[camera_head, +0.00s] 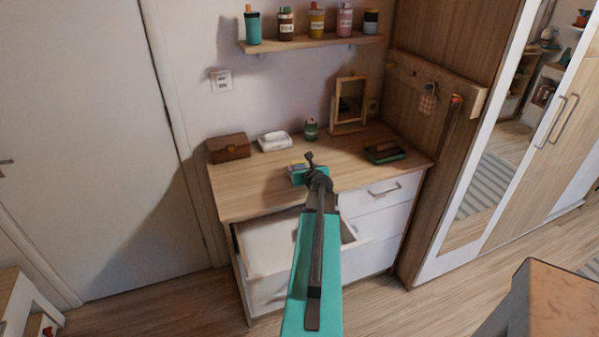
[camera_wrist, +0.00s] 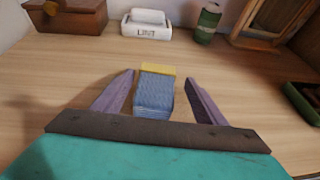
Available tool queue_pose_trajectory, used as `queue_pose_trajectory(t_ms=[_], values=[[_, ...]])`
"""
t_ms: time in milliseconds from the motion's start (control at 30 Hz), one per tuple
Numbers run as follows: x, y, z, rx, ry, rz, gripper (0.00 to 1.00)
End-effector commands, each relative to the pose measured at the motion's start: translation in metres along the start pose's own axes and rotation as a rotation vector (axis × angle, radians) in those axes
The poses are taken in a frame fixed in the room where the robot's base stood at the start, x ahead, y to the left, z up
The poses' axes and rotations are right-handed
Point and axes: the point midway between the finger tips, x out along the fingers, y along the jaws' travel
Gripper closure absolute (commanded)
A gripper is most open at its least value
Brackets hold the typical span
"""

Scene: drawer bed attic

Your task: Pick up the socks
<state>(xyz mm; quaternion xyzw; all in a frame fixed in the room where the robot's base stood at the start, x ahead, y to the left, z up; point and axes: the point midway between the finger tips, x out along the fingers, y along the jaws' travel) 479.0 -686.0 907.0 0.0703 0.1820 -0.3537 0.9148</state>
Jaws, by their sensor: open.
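The socks (camera_wrist: 153,95) are a folded blue ribbed bundle with a yellow end, lying on the wooden dresser top. In the wrist view my gripper (camera_wrist: 160,80) is open, with one finger on each side of the socks and a gap to each. I cannot tell how high the fingers are above the wood. In the head view my gripper (camera_head: 309,162) is over the dresser top, and the socks (camera_head: 296,167) show only partly beside it, the rest hidden by my arm.
The dresser (camera_head: 240,195) has an open, empty-looking top-left drawer (camera_head: 275,245). On it stand a brown box (camera_head: 229,148), a white lint box (camera_head: 273,141), a green can (camera_head: 311,129), a framed mirror (camera_head: 349,103) and a green tray (camera_head: 384,153). The wood around the socks is clear.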

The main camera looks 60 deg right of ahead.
Motion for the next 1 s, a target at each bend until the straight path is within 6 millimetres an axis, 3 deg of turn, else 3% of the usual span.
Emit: queue_pose_trajectory(t_ms=[333, 1000], values=[[0.006, 0.001, 0.000, 0.000, 0.000, 0.001, 0.34], [0.052, 0.005, -0.002, -0.001, 0.000, 0.002, 0.34]])
